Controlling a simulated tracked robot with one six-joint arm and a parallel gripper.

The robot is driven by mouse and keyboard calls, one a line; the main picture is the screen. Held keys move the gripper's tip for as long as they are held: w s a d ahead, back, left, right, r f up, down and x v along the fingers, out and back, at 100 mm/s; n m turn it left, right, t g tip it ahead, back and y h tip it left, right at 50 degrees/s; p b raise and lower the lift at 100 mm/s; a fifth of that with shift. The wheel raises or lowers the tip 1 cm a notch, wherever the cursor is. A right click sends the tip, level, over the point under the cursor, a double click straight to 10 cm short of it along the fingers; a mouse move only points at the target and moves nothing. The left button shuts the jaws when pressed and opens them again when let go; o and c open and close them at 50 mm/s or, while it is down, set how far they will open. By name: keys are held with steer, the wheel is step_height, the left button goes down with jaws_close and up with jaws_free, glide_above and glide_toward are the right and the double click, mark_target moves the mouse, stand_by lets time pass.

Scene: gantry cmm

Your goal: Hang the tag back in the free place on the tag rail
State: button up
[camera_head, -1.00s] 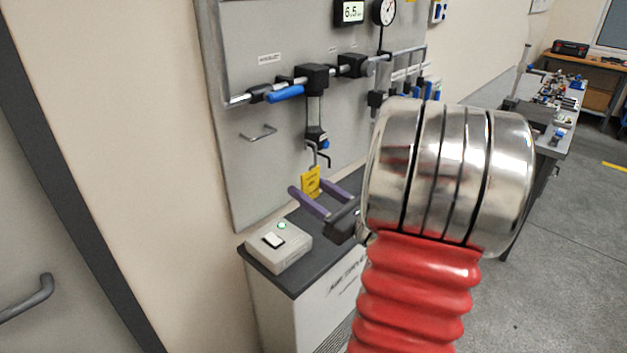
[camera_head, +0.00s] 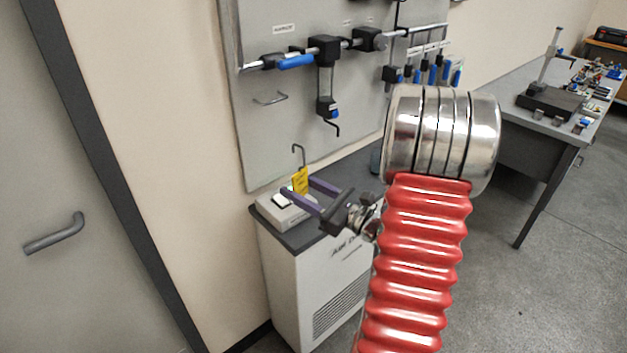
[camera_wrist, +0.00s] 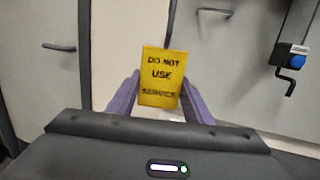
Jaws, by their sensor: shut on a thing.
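My gripper (camera_head: 298,187) has purple fingers shut on a yellow tag (camera_head: 300,180). In the wrist view the tag (camera_wrist: 160,78) stands upright between the fingers and reads "DO NOT USE SERVICE". A bent wire hook (camera_head: 298,152) rises above the tag in the head view, clear of the gauge. A small wire bar (camera_head: 270,99) projects from the grey panel, up and left of the tag. It also shows at the top of the wrist view (camera_wrist: 214,10). I cannot tell whether this bar or the long rail (camera_head: 345,45) above is the tag rail.
A black gauge with a hooked lower end (camera_head: 327,106) hangs right of the tag. Blue-handled tools (camera_head: 432,73) hang further right. A door (camera_head: 85,200) is at left.

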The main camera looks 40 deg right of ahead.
steer(key=w+a+f+n+g+y, duration=0.3)
steer(key=a+f+y, duration=0.2)
steer(key=a+f, duration=0.5)
steer(key=w+a+f+n+g+y, duration=0.3)
steer(key=a+f, duration=0.6)
steer(key=a, duration=0.6)
steer(key=shift+w+f+n+g+y, duration=0.15)
steer(key=shift+f+n+g+y, duration=0.35)
steer(key=shift+y, duration=0.7)
steer(key=shift+r, duration=0.15)
